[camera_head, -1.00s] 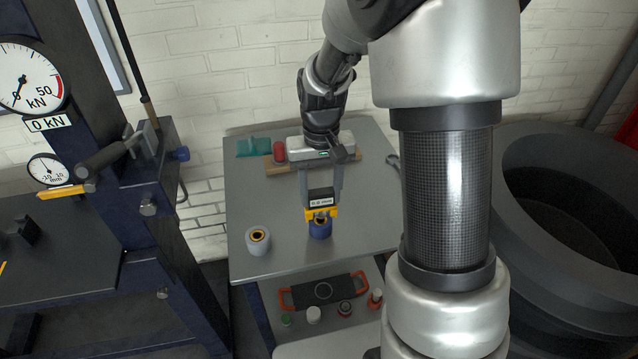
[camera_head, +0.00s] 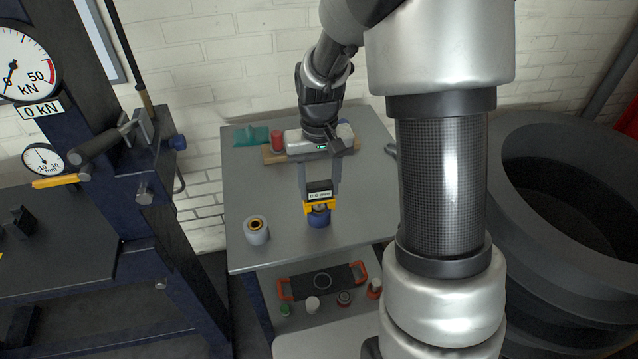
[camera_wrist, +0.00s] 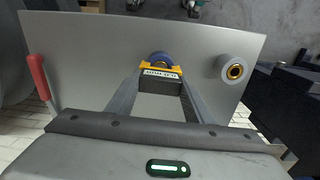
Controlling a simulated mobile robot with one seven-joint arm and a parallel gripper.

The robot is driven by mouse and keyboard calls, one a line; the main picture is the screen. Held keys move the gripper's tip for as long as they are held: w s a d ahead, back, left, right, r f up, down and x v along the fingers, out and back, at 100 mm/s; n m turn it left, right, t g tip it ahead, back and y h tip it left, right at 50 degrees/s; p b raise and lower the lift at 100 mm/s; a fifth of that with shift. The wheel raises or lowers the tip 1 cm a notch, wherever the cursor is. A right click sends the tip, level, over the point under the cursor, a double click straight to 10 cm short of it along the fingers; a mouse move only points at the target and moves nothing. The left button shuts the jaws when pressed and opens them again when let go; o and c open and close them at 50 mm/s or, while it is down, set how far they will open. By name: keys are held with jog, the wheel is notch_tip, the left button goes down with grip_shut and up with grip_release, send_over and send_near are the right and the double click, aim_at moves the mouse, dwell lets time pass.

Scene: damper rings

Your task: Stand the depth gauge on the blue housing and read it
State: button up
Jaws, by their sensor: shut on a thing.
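The depth gauge (camera_head: 320,196) is a yellow frame with a black body and a small light display. My gripper (camera_head: 319,187) is shut on its body and holds it upright over the blue housing (camera_head: 319,221). The yellow part lies right at the housing's top; whether it touches or hovers slightly, I cannot tell. The display digits are too small to read. In the wrist view the gauge (camera_wrist: 160,71) sits between my fingertips, with the blue housing (camera_wrist: 160,57) showing just beyond it.
A grey-white housing with a brass-coloured bore (camera_head: 256,232) stands left on the grey table (camera_head: 270,185). A red cylinder (camera_head: 277,139) and a teal item (camera_head: 251,136) are at the back. A press (camera_head: 150,200) stands left. The lower shelf holds an orange-handled plate (camera_head: 322,282) and small parts.

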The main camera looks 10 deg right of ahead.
jog(key=shift+f, duration=0.15)
dwell(0.5)
jog(key=o, duration=1.5)
jog(key=shift+c, duration=0.2)
notch_tip(320, 180, up, 17)
jog(key=p, duration=0.1)
jog(key=shift+r, duration=0.2)
